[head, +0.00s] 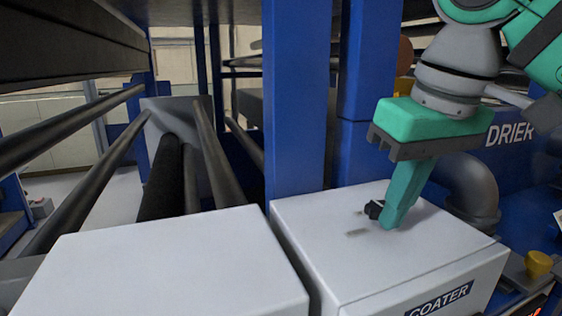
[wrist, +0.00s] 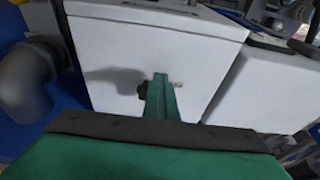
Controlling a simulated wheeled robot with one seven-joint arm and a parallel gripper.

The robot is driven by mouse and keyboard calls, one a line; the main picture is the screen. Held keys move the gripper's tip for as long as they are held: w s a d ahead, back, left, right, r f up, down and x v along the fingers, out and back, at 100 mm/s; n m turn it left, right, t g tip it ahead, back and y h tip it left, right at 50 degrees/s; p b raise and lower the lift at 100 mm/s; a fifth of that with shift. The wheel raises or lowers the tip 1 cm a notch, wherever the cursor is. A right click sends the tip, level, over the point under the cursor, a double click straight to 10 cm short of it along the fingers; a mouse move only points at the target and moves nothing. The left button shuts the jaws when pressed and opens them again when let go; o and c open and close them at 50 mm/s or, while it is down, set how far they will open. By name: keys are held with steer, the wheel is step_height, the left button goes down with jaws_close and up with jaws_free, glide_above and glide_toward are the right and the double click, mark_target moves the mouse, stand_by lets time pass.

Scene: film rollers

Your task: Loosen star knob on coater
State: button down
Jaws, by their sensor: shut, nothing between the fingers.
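The coater (head: 310,222) is a white box with a COATER label on its front, right of centre in the head view. Its white face also fills the middle of the wrist view (wrist: 120,45). The black star knob (head: 374,209) sits on its top face. My gripper (head: 389,225), green, points down at the top face with its fingers shut together and empty. The knob is just left of the fingertips, very close; I cannot tell whether they touch. In the wrist view the knob (wrist: 142,89) shows left of the fingers (wrist: 160,78), which partly hide it.
A second white box (head: 165,265) stands left of the coater across a narrow gap. A blue post (head: 296,100) rises behind. A grey bent pipe (head: 474,190) is close on the right, beside the blue DRIER (head: 512,160). Dark rollers (head: 165,180) run at the left.

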steer(key=shift+w+d, duration=0.15)
steer(key=shift+d, duration=0.65)
steer(key=shift+w+d, duration=0.45)
steer(key=shift+d, duration=0.15)
stand_by(0.4)
steer(key=shift+s+d, duration=0.25)
steer(key=shift+s, duration=0.05)
steer(key=v, duration=0.2)
steer(key=w+v, duration=0.1)
steer(key=v, duration=0.2)
steer(key=shift+a+r, duration=0.2)
steer(key=shift+r, duration=0.35)
